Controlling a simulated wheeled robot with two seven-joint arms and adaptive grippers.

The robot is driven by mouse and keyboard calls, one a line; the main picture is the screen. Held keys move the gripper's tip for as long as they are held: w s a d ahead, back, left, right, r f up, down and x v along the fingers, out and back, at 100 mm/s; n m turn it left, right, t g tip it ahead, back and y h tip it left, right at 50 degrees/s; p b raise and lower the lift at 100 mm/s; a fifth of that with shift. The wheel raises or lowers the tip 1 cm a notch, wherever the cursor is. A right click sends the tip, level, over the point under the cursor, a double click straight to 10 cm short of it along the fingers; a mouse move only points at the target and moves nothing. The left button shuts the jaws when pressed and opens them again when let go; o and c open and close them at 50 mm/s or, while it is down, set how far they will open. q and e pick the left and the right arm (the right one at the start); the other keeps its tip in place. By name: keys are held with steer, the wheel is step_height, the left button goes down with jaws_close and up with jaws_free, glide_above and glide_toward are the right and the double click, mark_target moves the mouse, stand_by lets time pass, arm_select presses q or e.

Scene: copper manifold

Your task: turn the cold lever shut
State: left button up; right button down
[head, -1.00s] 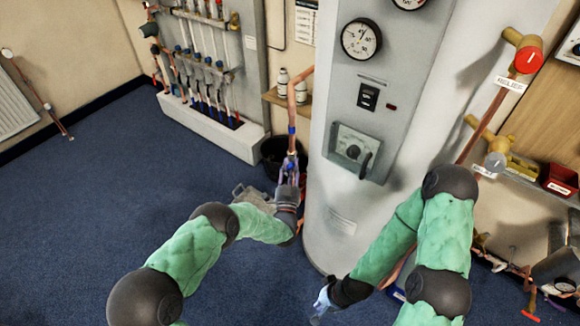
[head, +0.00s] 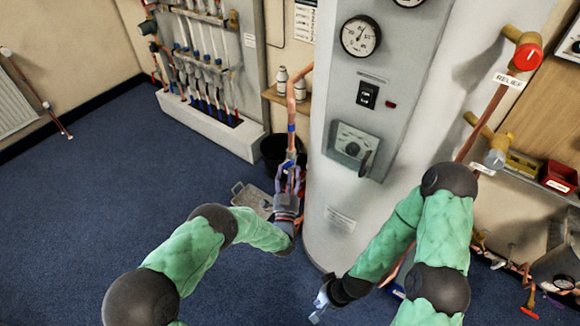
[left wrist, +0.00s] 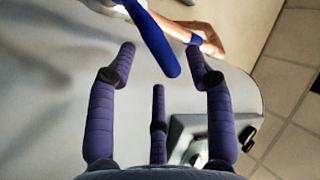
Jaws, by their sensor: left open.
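The blue cold lever (left wrist: 155,42) shows in the left wrist view on a copper pipe (left wrist: 178,30) with a blue band. The same copper pipe (head: 299,95) runs down beside the cylinder in the head view, where my gripper largely hides the lever. My left gripper (left wrist: 160,62) is open, with purple fingers spread. The lever's free end lies in the gap between the fingertips in the wrist picture; I see no clear contact. My left gripper (head: 289,178) is at the pipe's lower part in the head view. My right gripper (head: 321,300) is low by the cylinder, too small to read.
The large grey cylinder (head: 325,220) stands just right of my left gripper. A dark bucket (head: 272,152) and a grey tray (head: 240,190) are on the floor behind it. A manifold panel (head: 252,90) stands further back. The blue floor (head: 70,220) at left is clear.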

arm_select(q)
steer(key=v, duration=0.8)
steer(key=shift+s, duration=0.3)
steer(key=shift+f, duration=0.1)
